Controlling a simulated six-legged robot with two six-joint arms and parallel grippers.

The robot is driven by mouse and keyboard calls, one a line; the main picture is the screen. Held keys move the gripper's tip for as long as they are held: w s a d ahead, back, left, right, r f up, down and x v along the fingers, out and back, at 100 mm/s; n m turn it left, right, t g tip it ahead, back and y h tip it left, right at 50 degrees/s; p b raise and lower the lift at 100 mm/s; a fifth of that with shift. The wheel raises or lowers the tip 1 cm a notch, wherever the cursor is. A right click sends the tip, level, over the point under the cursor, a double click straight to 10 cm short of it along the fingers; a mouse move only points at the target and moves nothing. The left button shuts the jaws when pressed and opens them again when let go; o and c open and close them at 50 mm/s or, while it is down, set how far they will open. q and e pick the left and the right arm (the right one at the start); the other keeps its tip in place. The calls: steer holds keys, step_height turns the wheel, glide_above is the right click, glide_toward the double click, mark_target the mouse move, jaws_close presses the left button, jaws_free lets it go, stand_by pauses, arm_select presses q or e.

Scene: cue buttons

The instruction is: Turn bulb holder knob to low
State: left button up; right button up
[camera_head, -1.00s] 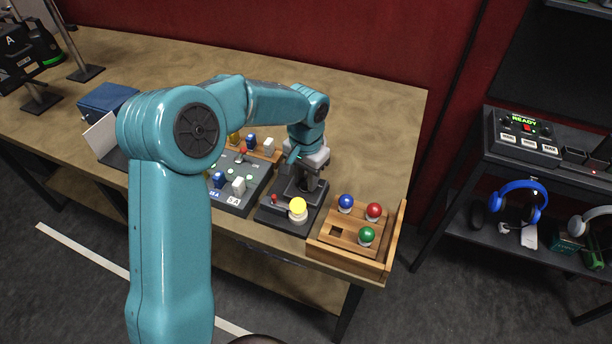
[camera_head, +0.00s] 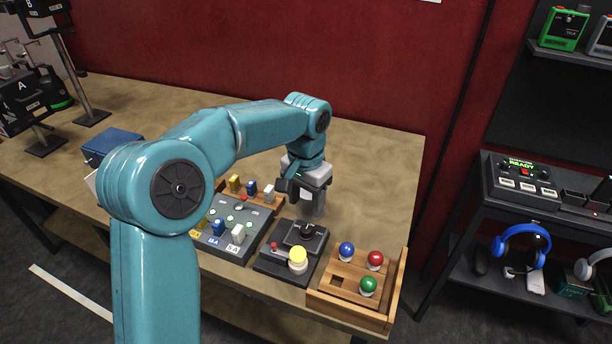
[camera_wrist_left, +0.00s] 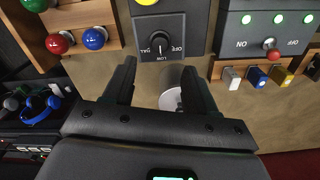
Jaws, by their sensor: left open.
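The bulb holder (camera_head: 270,264) is a dark box on the table with a yellow bulb (camera_head: 297,256) and a small red-tipped lever on its near part. Its black knob (camera_head: 306,228) sits on the far part. In the left wrist view, the knob (camera_wrist_left: 159,40) has printed labels around it, LOW and OFF among them; its exact setting is too small to tell. My left gripper (camera_head: 312,208) points down just beyond the knob, apart from it. My right gripper is not in view.
A wooden tray (camera_head: 326,304) with blue, red and green bulbs stands right of the holder. A grey switch panel (camera_head: 222,246) with coloured blocks stands to its left, with a wooden block rack (camera_head: 262,198) behind. The table behind the gripper is clear.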

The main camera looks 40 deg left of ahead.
arm_select(q)
step_height(320, 180, up, 8)
steer(key=shift+p, duration=0.3)
stand_by(0.3)
